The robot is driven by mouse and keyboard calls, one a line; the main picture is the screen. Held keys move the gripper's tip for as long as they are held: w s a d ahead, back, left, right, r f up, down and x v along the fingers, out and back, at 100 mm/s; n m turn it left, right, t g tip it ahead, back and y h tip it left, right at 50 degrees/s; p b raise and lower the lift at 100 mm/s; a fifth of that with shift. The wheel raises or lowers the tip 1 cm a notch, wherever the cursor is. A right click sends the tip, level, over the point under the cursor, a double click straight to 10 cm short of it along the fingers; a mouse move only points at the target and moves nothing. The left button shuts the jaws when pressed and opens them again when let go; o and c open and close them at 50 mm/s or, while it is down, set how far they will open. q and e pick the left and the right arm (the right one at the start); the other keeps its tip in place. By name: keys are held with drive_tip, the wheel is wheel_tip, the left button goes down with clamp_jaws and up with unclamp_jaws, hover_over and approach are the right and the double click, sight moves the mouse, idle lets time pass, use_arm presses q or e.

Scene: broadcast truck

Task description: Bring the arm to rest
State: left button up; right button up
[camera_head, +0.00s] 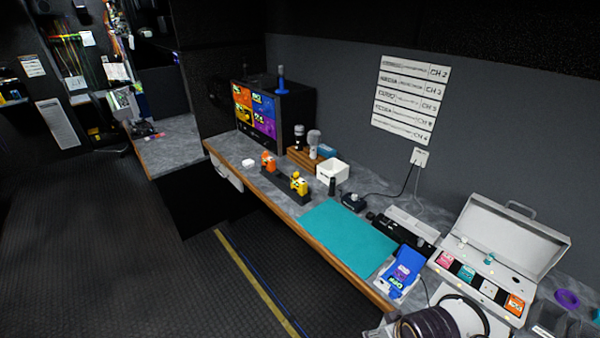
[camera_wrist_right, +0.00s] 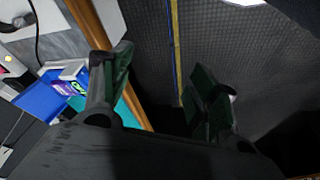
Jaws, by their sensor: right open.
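My right gripper (camera_wrist_right: 160,85) shows in the right wrist view with its two dark fingers spread apart and nothing between them. Past the fingers are the desk's wooden edge and the dark floor, so the gripper hangs about the desk's front edge. A blue device with a purple label (camera_wrist_right: 55,95) lies to the left of the fingers, apart from them. The head view shows the same blue device (camera_head: 404,270) on the desk's near right part. I cannot make out either gripper in the head view.
The desk carries a teal mat (camera_head: 345,238), an open grey case (camera_head: 505,245), a white box (camera_head: 332,172), a black rack with orange and yellow items (camera_head: 285,187), and a monitor (camera_head: 255,112). Headphones (camera_head: 480,309) lie at the near right. The floor (camera_head: 120,230) is clear.

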drive_tip(key=s+d+f+g+b, duration=0.1)
drive_tip(key=s+f, duration=0.1)
drive_tip(key=f, duration=1.6)
drive_tip(key=s+d+f+b, duration=0.1)
drive_tip(key=s+f, duration=0.1)
drive_tip(key=f, duration=1.6)
drive_tip(key=s+d+f+g+b, duration=0.1)
drive_tip(key=s+d+f, duration=0.2)
drive_tip(key=s+f, duration=1.7)
drive_tip(key=shift+s+d+f+m+g+h+b, duration=0.2)
drive_tip(key=shift+s+f+m+g+h+b, duration=0.15)
drive_tip(key=shift+s, duration=0.7)
